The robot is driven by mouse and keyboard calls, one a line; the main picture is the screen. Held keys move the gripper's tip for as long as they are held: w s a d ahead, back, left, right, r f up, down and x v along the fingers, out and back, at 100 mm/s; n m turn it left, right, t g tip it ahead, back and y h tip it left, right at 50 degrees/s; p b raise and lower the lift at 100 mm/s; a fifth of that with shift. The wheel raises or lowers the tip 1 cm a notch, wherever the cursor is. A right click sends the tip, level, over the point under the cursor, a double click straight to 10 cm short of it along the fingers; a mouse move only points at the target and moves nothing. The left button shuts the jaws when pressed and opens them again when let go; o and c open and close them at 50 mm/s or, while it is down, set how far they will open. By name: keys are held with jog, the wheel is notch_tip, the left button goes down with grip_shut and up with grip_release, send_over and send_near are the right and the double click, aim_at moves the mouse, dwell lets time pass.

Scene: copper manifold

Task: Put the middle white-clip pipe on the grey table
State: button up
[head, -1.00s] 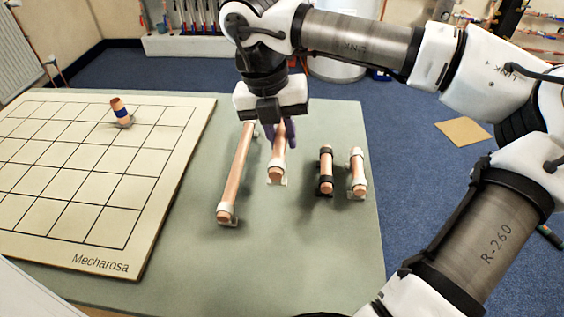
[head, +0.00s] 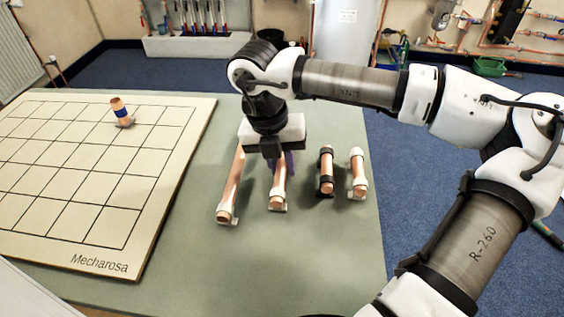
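The middle white-clip pipe (head: 279,187) is copper with a white clip near its front end. It stands on the grey table (head: 300,260) or just above it; I cannot tell if it touches. My gripper (head: 281,165) is over its rear part, with purple fingers at its sides, and appears shut on it. The body of my gripper hides the pipe's far end. A longer white-clip pipe (head: 232,188) lies to the left, its far end also hidden by my gripper.
A short black-clip pipe (head: 326,171) and a short white-clip pipe (head: 358,175) lie to the right. A gridded Mecharosa board (head: 105,245) fills the left, with a blue-banded pipe (head: 120,110) on it. The front of the table is clear.

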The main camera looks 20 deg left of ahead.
jog(key=o, duration=0.5)
jog(key=shift+c, duration=0.2)
notch_tip(320, 180, up, 12)
jog(key=a, duration=0.2)
jog(key=shift+s+p, duration=0.3)
jog(key=shift+a, duration=0.1)
